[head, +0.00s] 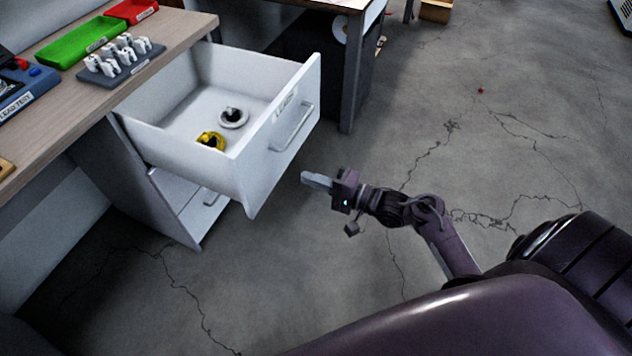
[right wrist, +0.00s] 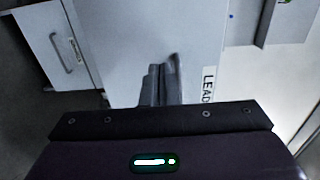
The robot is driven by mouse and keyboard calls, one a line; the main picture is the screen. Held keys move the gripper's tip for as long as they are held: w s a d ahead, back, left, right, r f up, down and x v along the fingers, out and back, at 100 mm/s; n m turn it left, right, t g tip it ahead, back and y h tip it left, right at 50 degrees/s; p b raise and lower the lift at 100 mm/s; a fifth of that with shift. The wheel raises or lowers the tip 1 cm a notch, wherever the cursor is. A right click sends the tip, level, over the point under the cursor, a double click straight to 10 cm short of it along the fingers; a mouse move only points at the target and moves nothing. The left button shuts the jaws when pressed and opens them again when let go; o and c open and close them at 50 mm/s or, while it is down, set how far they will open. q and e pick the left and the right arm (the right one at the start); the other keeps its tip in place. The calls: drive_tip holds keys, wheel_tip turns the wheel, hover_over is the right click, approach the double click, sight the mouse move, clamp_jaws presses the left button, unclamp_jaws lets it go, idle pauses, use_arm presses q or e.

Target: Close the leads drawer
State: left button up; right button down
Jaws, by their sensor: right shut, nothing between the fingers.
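The white leads drawer (head: 266,150) is pulled far out of the desk cabinet in the head view. It has a grey bar handle (head: 293,127) and a label on its front. A yellow coil (head: 210,139) and a white coil (head: 234,118) lie inside it. My right gripper (head: 304,178) is shut and empty, just in front of the drawer front, low and right of the handle. In the right wrist view the fingers (right wrist: 162,84) point at the white drawer front (right wrist: 125,45), with its label at the right. Whether they touch it I cannot tell. My left gripper is not in view.
The wooden desk top (head: 165,40) above the drawer holds a green tray (head: 84,42), a red tray (head: 131,11), a grey rack (head: 121,60) and a blue device (head: 22,85). A second drawer (head: 203,206) sits below, closed. The cracked floor at the right is largely clear.

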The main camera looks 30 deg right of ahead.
sight(265, 163)
drive_tip(key=x, duration=0.9)
drive_tip(key=shift+f+b, duration=0.1)
drive_tip(key=shift+b, duration=0.25)
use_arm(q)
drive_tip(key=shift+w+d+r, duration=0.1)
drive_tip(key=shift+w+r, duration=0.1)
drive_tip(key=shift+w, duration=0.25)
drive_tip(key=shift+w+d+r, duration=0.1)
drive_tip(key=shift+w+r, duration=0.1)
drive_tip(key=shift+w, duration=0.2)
use_arm(e)
drive_tip(key=shift+w+a, duration=0.2)
drive_tip(key=shift+w, duration=0.05)
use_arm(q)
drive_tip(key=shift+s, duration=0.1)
